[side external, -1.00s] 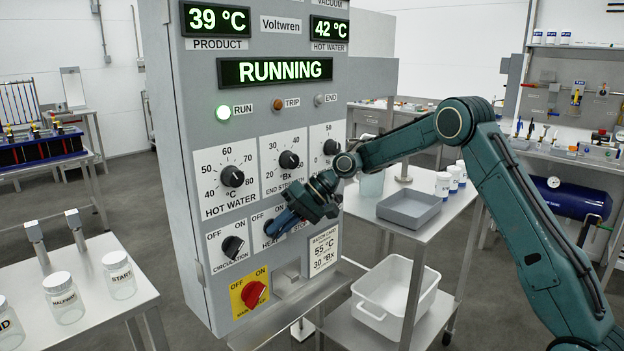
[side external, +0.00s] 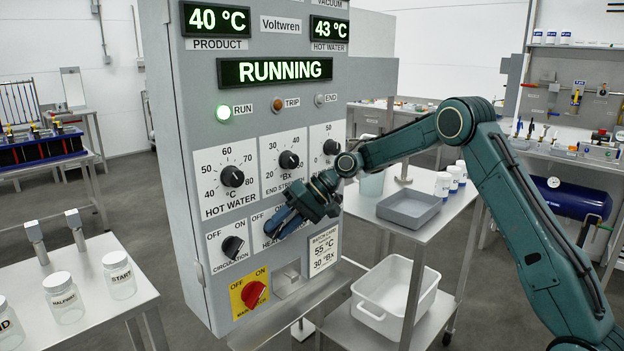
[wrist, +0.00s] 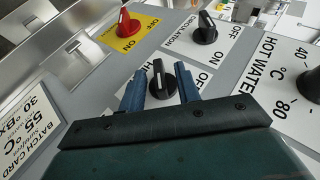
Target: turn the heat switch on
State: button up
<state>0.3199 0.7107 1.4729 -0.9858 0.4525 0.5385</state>
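The heat switch is a black rotary knob (wrist: 163,82) with a pale pointer line, on the grey control panel (wrist: 112,84). In the wrist view my gripper (wrist: 160,70) has its blue fingers on either side of this knob, with a visible gap at each side. The gripper is open and holds nothing. In the side view my gripper (side external: 279,226) is at the panel and hides the heat knob and part of its label. Which mark the heat pointer is on is unclear.
The circulation knob (side external: 232,247) is left of the heat switch, and the red main switch (side external: 254,294) is below. The hot water dial (side external: 232,176) and end strength dial (side external: 289,160) are above. A batch card (side external: 323,249) is to the right. The display (side external: 275,70) reads RUNNING.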

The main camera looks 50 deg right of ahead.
jog(key=v, duration=1.3)
jog(key=shift+d, duration=0.2)
jog(key=shift+s+r, duration=0.1)
jog(key=shift+r, duration=0.05)
jog(key=s+a+r+n+h, duration=0.1)
jog(key=s+a+r+h, duration=0.2)
jog(key=s, duration=0.4)
jog(key=s+a+r+h, duration=0.2)
jog(key=s+a+r, duration=0.1)
jog(key=s+a, duration=0.35)
jog(key=s+d+f+h, duration=0.1)
jog(key=s+f, duration=0.1)
jog(key=s, duration=0.8)
jog(key=s+d+f+n+h, duration=0.1)
jog(key=s+f+h, duration=0.1)
jog(key=s, duration=0.9)
jog(key=shift+s+d+f+t+h, duration=0.2)
jog(key=shift+d+f+t+h, duration=0.1)
jog(key=shift+f, duration=0.35)
